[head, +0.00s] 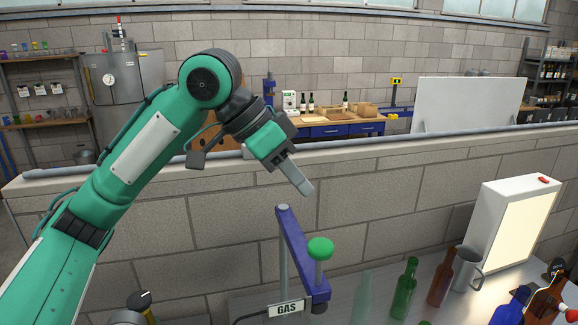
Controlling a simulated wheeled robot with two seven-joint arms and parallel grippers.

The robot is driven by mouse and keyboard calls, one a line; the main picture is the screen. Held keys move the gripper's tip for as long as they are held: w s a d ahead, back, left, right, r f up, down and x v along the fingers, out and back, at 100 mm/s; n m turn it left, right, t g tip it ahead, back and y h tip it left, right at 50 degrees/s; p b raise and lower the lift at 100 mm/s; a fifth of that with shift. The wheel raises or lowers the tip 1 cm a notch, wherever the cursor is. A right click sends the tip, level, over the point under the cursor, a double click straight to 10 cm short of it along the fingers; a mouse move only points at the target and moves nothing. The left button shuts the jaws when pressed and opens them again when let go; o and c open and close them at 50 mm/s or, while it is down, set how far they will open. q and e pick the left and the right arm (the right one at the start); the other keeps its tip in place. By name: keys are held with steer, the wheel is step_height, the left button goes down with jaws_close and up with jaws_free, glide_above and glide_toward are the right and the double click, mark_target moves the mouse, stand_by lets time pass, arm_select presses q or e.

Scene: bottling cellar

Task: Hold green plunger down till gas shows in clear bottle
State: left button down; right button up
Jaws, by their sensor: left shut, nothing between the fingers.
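The green plunger (320,249) is a round knob on a short grey stem, on top of a blue stand (296,248) with a GAS label (286,309) at its foot. The plunger stands raised, with stem showing under the knob. A clear, faintly greenish bottle (362,298) stands on the bench to the right of the stand; I cannot make out any gas in it. My left gripper (304,188) is shut and empty, above and slightly left of the plunger, apart from it, fingers pointing down to the right. My right gripper is not in view.
Right of the clear bottle stand a green bottle (404,290), a brown bottle (441,278), a grey mug (467,270) and a lit white box (512,225). A blue bottle (511,308) is at the lower right. A low block wall (400,200) runs behind the bench.

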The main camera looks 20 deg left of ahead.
arm_select(q)
steer(key=p, duration=0.2)
glide_above(329, 242)
steer(key=a, duration=0.2)
step_height(329, 242, down, 4)
steer(key=shift+f, duration=0.25)
steer(key=f, duration=0.3)
steer(key=shift+s+a, duration=0.25)
steer(key=shift+s, duration=0.1)
steer(key=shift+s+f, duration=0.15)
steer(key=shift+f, duration=0.25)
